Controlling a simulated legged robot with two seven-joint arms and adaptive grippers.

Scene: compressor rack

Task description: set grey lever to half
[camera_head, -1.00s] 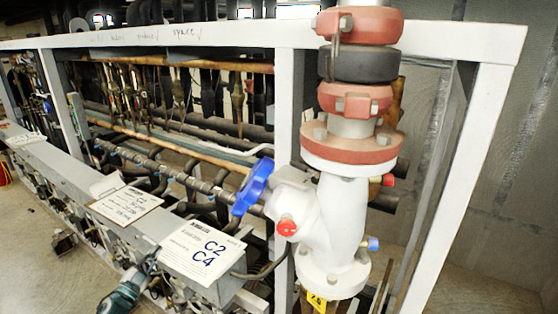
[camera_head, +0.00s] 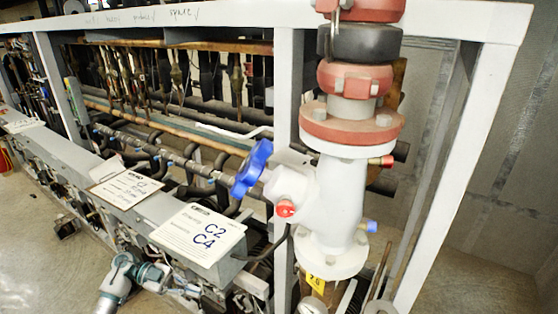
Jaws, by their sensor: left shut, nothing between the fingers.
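My left gripper (camera_head: 188,291) is at the lower left, at the end of my white and teal arm. It is small and partly blurred, but its fingers look closed and hold nothing. It is in front of the grey box row, below the C2/C4 label, apart from the white valve. I cannot clearly make out a grey lever. A thin grey rod (camera_head: 382,268) slants up at the lower right beside the white valve body (camera_head: 340,205), and I cannot tell whether it is the lever. A blue handwheel (camera_head: 252,168) sticks out left of the valve. My right gripper is not in view.
A white C2/C4 label (camera_head: 198,233) lies on the grey box row (camera_head: 155,207); another label (camera_head: 126,189) is farther left. Red flanges (camera_head: 352,125) top the valve. A white frame post (camera_head: 287,90) stands behind it.

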